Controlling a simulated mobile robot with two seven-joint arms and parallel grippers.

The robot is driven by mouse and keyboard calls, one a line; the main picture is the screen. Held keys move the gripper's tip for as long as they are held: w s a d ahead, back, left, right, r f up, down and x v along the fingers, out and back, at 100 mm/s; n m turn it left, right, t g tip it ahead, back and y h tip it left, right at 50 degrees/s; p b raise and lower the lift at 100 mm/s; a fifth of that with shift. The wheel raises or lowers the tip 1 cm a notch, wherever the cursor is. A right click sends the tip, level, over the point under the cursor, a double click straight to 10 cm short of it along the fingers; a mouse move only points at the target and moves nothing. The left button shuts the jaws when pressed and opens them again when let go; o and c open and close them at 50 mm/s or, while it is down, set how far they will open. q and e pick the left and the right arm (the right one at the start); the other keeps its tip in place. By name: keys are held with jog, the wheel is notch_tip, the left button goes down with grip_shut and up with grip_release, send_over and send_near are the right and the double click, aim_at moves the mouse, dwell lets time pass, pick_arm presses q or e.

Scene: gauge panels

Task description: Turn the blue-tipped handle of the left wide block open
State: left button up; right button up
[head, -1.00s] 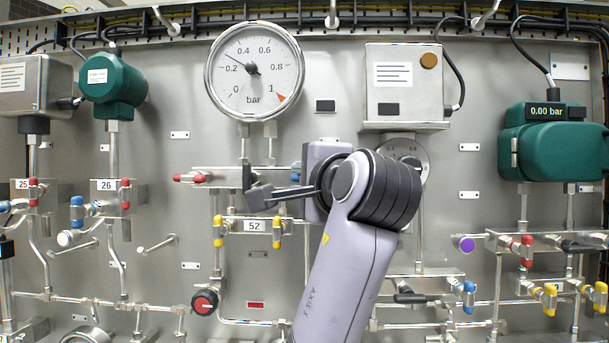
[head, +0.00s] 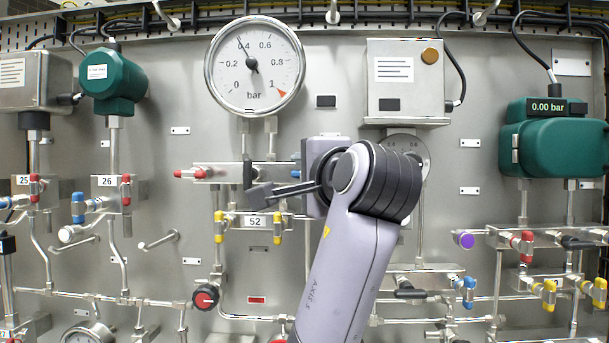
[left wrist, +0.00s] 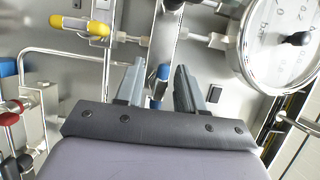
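The left wide block (head: 226,173) is a metal bar under the large round gauge (head: 254,66). A red-tipped handle (head: 190,174) points left from it. The blue-tipped handle is mostly hidden behind my left gripper (head: 256,185) in the head view; a bit of blue (head: 296,172) shows beside it. In the left wrist view, my left gripper (left wrist: 160,68) has its two fingers apart. A blue tip (left wrist: 163,72) shows in the gap between them; I cannot tell whether a finger touches it. The gauge needle stands near 0.4. My right gripper is out of view.
Block 52 (head: 256,222), with yellow-tipped handles, sits just below the gripper. A red round knob (head: 206,298) is lower left. A grey box (head: 408,82) and a small dial (head: 405,155) are to the right. Pipes run closely around the arm.

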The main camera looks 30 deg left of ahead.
pick_arm(q)
jog(key=b+v, duration=0.2)
jog(key=v, duration=0.5)
dwell(0.6)
